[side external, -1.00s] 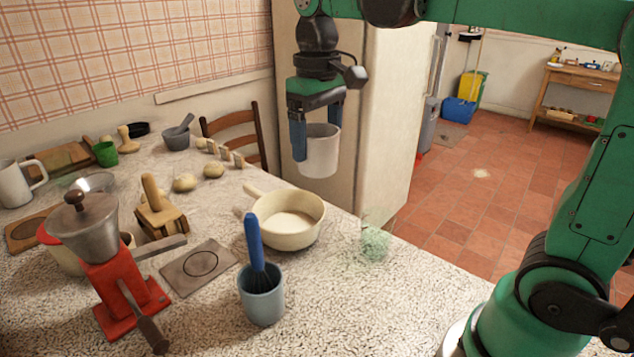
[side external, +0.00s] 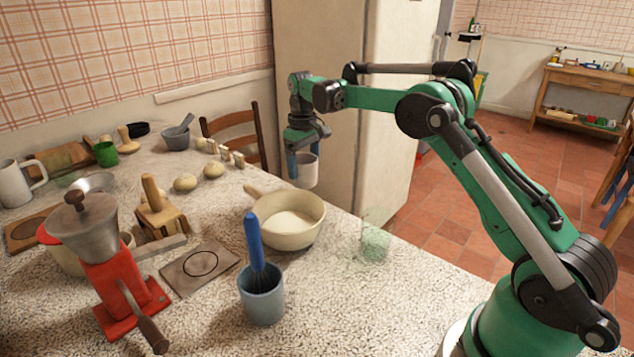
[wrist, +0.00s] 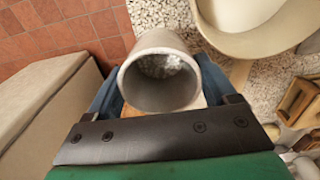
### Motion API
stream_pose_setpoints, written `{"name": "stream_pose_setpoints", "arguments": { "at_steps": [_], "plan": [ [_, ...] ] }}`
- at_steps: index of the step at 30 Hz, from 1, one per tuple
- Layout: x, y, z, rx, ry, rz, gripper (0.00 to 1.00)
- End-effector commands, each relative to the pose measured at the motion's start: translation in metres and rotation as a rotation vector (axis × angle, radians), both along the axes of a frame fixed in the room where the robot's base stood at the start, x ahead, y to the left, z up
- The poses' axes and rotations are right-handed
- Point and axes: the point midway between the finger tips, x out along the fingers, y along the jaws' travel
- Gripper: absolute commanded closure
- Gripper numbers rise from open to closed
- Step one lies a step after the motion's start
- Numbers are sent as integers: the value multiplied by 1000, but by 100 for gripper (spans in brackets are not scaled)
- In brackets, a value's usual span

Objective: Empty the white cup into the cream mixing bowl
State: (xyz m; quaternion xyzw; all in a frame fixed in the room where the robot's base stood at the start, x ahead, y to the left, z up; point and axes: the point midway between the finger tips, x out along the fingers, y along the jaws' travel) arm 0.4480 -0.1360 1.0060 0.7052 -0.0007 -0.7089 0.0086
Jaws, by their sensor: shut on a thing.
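The white cup (side external: 307,171) is held by my gripper (side external: 303,168) above the back edge of the counter, behind the bowl. The blue fingers are closed on the cup's sides. In the wrist view the cup (wrist: 160,92) opens toward the camera between the fingers, with something pale and grainy inside. It looks upright in the side view. The cream mixing bowl (side external: 288,235) stands on the counter, in front of and lower than the cup, with a pale layer in it. Part of the bowl (wrist: 262,40) shows at the top right of the wrist view.
A blue cup with a whisk (side external: 262,300) stands in front of the bowl, and a greenish clear glass (side external: 375,240) is to its right. A red grinder (side external: 105,275), a wooden press (side external: 160,215) and a flat tile (side external: 200,268) are to the left.

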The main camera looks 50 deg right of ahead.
Motion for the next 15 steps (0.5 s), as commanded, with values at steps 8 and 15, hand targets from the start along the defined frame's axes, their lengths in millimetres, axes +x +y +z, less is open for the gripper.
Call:
{"name": "stream_pose_setpoints", "arguments": {
  "at_steps": [8,15],
  "plan": [
    [8,-12,-25,10,-5,-32,80],
    [8,-13,-28,13,-6,-37,80]
  ]
}}
